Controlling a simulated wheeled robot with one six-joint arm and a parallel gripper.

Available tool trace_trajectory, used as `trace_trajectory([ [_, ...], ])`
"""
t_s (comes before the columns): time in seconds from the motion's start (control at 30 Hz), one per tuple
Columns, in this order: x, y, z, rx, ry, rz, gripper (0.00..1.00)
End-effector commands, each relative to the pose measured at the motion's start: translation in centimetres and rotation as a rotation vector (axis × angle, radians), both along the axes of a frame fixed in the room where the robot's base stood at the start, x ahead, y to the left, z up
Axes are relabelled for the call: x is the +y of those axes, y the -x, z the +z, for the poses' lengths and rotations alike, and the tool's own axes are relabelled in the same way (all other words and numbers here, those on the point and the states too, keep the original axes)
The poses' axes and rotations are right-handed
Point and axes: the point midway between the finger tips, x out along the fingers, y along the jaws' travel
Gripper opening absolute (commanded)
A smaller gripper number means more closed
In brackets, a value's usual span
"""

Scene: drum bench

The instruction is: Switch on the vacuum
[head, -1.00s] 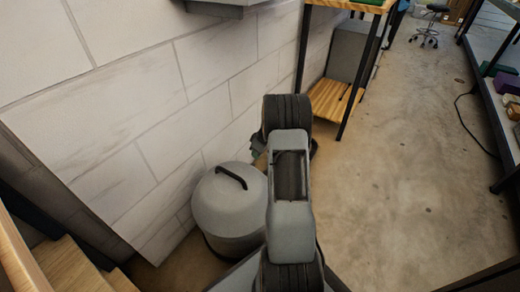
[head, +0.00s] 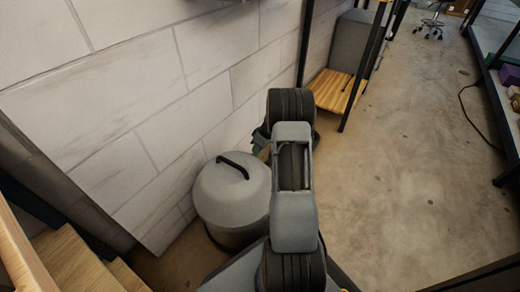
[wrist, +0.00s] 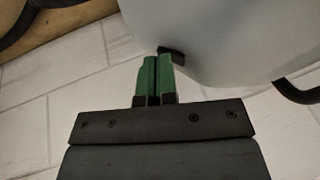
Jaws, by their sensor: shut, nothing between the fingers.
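The vacuum (head: 224,190) is a pale grey drum with a domed lid and a black handle on top. It stands on the floor against the block wall, left of my arm in the head view. In the wrist view its pale rounded body (wrist: 235,40) fills the upper right. A small black part (wrist: 172,53) on its edge may be the switch. My gripper (wrist: 157,60) has green fingers, shut together and empty. The fingertips are at or very near the black part; I cannot tell whether they touch. In the head view my arm hides most of the gripper.
The block wall (head: 140,110) stands close behind the vacuum. Wooden steps (head: 72,262) are at the lower left. A black-legged bench with a low wooden shelf (head: 338,90) stands beyond my arm. The concrete floor (head: 410,190) to the right is open, with a black cable near the right-hand rack.

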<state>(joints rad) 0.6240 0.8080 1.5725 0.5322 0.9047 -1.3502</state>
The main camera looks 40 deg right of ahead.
Motion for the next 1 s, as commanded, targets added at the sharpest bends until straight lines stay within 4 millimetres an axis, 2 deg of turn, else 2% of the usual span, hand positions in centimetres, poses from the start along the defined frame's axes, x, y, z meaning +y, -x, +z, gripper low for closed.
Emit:
trace_trajectory([
  [0.27, 0.7, 0.2, -0.6, 0.01, -0.004, 0.009, 0.0],
  [0.7, 0.6, 0.2, 1.0, 0.011, -0.005, 0.006, 0.0],
  [1.0, 0.1, 0.3, 1.2, 0.006, -0.001, 0.0, 0.0],
])
